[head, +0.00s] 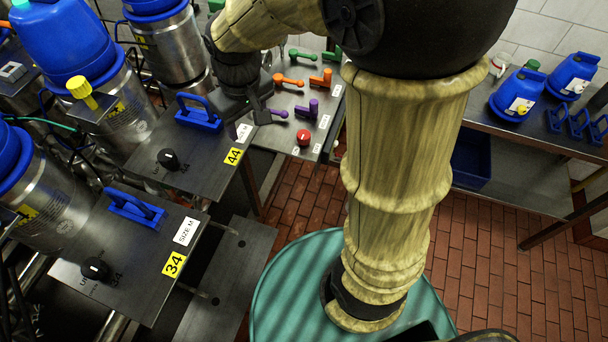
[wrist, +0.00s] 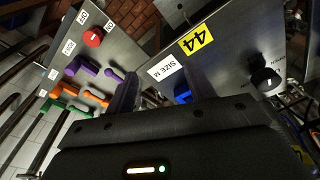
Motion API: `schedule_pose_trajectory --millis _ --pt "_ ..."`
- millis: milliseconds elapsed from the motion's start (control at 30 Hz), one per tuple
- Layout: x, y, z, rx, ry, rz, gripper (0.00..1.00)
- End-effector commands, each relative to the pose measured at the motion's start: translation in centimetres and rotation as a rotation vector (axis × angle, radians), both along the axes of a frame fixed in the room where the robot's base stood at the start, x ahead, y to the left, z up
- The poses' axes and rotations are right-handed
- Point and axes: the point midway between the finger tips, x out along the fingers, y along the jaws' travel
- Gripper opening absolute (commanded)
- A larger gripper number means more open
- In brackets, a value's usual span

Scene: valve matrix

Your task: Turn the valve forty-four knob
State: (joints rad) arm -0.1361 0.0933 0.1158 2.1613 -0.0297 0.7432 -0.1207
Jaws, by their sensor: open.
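The valve forty-four knob (head: 168,158) is a small black round knob on a grey metal plate (head: 205,175) with a yellow "44" label (head: 233,157). In the wrist view the knob (wrist: 265,80) is at the right, beside the yellow 44 label (wrist: 195,39). My gripper (head: 262,112) is near the plate's far right edge, by the "SIZE M" label and the blue handle (head: 199,114), apart from the knob. In the wrist view its two fingers (wrist: 160,92) are spread with nothing between them. The left finger is by the purple levers.
A similar plate (head: 130,290) with a "34" label and black knob (head: 96,268) is nearer. Blue-topped steel canisters (head: 60,45) crowd the left.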

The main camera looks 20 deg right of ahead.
Motion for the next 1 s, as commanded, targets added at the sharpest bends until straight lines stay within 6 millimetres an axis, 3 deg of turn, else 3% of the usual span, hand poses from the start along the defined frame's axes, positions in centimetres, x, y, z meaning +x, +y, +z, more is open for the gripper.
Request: schedule_pose_trajectory --millis 400,1000 --pt "-2.6 -4.3 -4.9 0.021 -0.034 -0.17 0.54" --pt "-6.2 -8.1 -12.3 0.042 -0.073 -0.35 0.54"
